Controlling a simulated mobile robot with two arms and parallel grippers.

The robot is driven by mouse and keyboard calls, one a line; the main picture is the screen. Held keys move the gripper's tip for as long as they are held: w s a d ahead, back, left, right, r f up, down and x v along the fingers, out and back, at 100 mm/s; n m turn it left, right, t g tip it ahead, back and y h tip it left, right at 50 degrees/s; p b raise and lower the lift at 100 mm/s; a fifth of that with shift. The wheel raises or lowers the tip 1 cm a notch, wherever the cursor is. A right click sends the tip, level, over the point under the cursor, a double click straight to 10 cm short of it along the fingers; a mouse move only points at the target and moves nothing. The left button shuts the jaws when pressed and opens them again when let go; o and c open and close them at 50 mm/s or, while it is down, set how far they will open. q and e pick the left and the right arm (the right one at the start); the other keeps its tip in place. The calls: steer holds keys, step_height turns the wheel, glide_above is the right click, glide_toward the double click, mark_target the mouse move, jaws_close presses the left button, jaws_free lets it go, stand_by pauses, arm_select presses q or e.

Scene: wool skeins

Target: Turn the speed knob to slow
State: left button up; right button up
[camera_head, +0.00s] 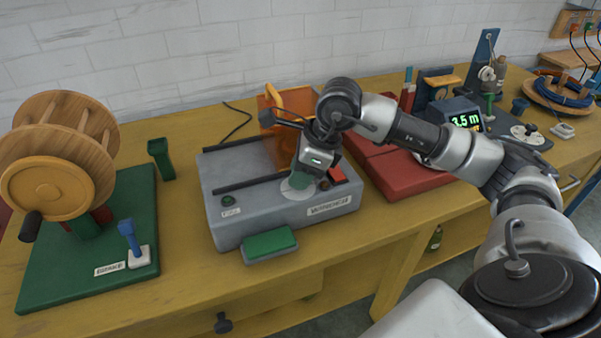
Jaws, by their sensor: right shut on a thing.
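The speed knob (301,181) is a small greenish knob on a pale round dial (289,193), on top of the grey machine (225,180). My right gripper (312,174) reaches down from above and is shut on the knob. The gripper hides most of the knob and part of the dial, so I cannot tell where its pointer stands or read the dial marks. My left gripper is not in view.
A green pad (270,243) is at the machine's front. A wooden reel (60,160) with a blue lever (130,237) stands left. A red case (395,172) lies right, under my arm.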

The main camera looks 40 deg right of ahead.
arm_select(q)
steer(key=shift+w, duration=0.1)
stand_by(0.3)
arm_select(e)
steer(key=o, duration=0.9)
steer(key=shift+r, duration=0.15)
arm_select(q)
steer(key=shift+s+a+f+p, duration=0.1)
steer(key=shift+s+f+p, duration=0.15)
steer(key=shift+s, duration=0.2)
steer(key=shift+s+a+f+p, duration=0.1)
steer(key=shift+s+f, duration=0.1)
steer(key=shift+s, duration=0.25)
arm_select(e)
steer(key=v, duration=1)
steer(key=shift+r, duration=0.25)
steer(key=shift+d, duration=0.1)
